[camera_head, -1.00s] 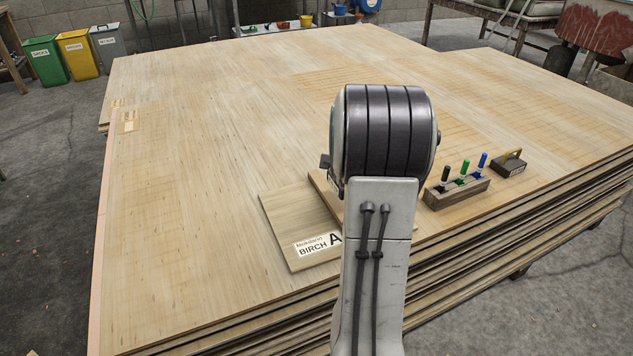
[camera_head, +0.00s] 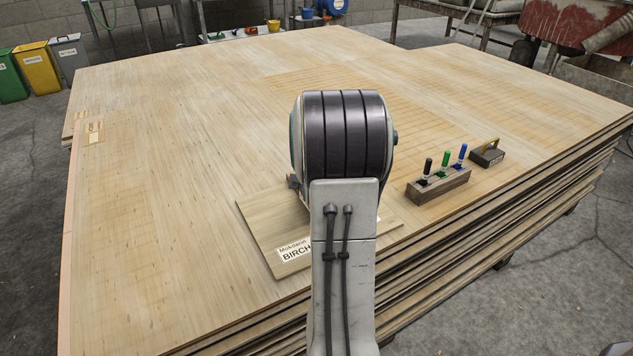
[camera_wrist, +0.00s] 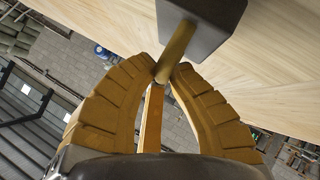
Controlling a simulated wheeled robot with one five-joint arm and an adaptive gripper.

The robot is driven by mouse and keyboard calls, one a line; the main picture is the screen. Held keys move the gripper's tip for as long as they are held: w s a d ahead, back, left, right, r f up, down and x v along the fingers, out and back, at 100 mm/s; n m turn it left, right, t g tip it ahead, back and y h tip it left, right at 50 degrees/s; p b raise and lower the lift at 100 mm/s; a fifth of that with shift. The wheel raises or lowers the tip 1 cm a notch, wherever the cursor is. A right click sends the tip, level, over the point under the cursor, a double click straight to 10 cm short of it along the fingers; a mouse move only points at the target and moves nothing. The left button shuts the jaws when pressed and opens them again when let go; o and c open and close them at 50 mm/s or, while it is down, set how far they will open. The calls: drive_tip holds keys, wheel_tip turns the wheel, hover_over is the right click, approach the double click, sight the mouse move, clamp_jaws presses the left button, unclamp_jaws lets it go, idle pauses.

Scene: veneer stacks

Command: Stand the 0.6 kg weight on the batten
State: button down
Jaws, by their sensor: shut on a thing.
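In the wrist view, my gripper (camera_wrist: 165,72) has its two ribbed, yellow-brown fingers closed together on the brass-coloured handle (camera_wrist: 176,50) of a dark block-shaped weight (camera_wrist: 208,22). The weight's mass number cannot be read, and pale wood shows beyond it. I cannot pick out the batten for certain; the area behind my arm is hidden. A second dark weight (camera_head: 487,157) with a brass handle stands at the right on the veneer stack.
The wide veneer stack (camera_head: 180,180) carries a thin birch panel (camera_head: 262,228) with a label, partly behind my arm. A wooden holder (camera_head: 440,187) with black, green and blue markers stands to the right. The stack's left and far surface is clear.

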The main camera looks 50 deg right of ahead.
idle(0.3)
drive_tip(key=c, duration=1.3)
unclamp_jaws()
drive_tip(key=shift+c, duration=0.2)
